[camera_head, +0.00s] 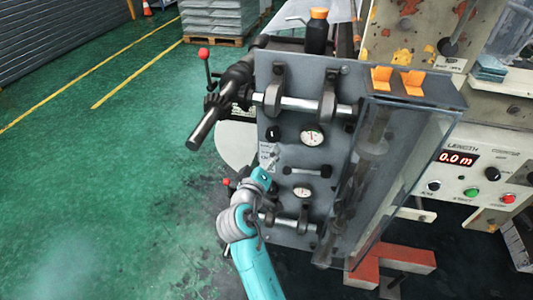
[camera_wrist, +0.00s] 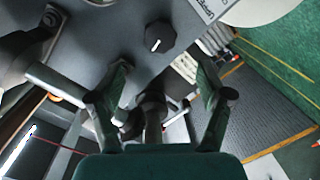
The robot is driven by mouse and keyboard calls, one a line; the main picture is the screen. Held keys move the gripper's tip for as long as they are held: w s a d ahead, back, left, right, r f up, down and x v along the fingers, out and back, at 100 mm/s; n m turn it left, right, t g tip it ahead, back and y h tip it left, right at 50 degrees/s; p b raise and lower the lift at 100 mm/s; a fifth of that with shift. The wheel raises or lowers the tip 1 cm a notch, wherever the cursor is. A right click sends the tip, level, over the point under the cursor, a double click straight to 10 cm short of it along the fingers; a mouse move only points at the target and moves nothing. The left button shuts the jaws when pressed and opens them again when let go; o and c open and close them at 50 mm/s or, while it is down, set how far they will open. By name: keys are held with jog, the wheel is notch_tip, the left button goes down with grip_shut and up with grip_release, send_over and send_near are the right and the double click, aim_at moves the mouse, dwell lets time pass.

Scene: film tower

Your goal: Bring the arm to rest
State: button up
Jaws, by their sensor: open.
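My teal arm (camera_head: 255,265) rises from the bottom of the head view and ends against the lower left of a grey machine panel (camera_head: 287,150). My gripper (camera_wrist: 164,80) shows in the wrist view with its two dark fingers spread apart and nothing held between them. Past the fingers is a dark round fitting (camera_wrist: 150,108) on the machine; I cannot tell the gap to it.
The panel carries gauges (camera_head: 313,137), shafts and a black knob (camera_wrist: 160,37). A red-tipped lever (camera_head: 204,55) and thick shaft (camera_head: 208,125) stick out left. A clear-sided box (camera_head: 415,165) is to the right. Green floor (camera_head: 100,190) at left is free.

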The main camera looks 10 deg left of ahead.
dwell(0.4)
jog(key=s+d+f+g+y, duration=0.1)
jog(key=s+d+f+y, duration=0.1)
jog(key=s+d+f, duration=0.85)
jog(key=s+d+f+m+g, duration=0.1)
jog(key=s+d+f, duration=0.8)
jog(key=s+d, duration=0.15)
jog(key=s+d+r+m, duration=0.1)
jog(key=s+d+m, duration=0.3)
jog(key=s, duration=1.1)
jog(key=s+d+r+m, duration=0.2)
jog(key=s+r, duration=0.3)
jog(key=s, duration=0.2)
jog(key=s+d+r+m+h, duration=0.1)
jog(key=s+d+r+m, duration=0.1)
jog(key=s+r, duration=0.3)
jog(key=s+d, duration=0.1)
jog(key=s, duration=0.1)
jog(key=shift+s+d+r, duration=0.2)
jog(key=shift+s+d, duration=0.05)
jog(key=shift+s, duration=0.15)
